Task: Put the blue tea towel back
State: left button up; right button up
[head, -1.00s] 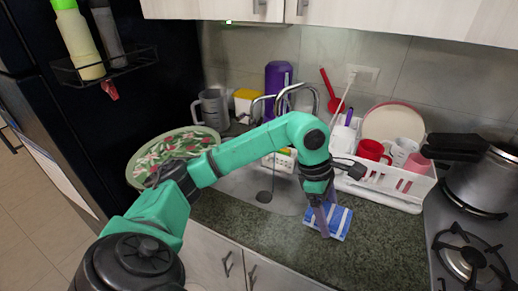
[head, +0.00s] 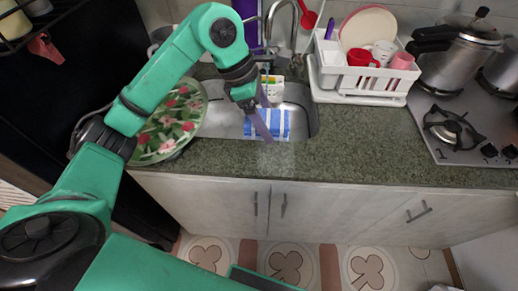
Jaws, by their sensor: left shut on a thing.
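The blue tea towel (head: 277,123), folded with blue and white stripes, is in the head view at the front of the sink (head: 304,113). My left gripper (head: 264,128) comes down from above, and its purple fingers are shut on the towel. The fingers hide part of its left side. I cannot tell whether the towel touches the sink or counter edge. My right gripper is not in view.
A patterned round tray (head: 172,124) is left of the sink. A white dish rack (head: 362,84) with cups and a plate stands right. The stove (head: 462,132) is farther right. The front counter (head: 370,147) is clear, with a faint pale patch (head: 276,158).

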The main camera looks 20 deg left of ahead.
aim_at(267, 160)
pick_arm(q)
jog(key=f, duration=0.4)
jog(key=f+p, duration=0.1)
jog(key=f, duration=0.2)
jog(key=f+p, duration=0.1)
jog(key=f, duration=0.3)
jog(key=shift+s+a+f, duration=0.15)
jog(key=shift+a+f, duration=0.1)
jog(key=shift+f, duration=0.35)
jog(key=shift+a+f, duration=0.1)
jog(key=shift+f, duration=0.05)
jog(key=o, duration=1.2)
jog(key=shift+c, duration=0.2)
jog(key=shift+r, duration=0.35)
jog(key=b+v, duration=0.2)
jog(key=v, duration=0.9)
jog(key=shift+a+r, duration=0.25)
jog(key=shift+r, duration=0.05)
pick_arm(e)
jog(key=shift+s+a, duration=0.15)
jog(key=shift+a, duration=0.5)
pick_arm(q)
jog(key=shift+s, duration=0.15)
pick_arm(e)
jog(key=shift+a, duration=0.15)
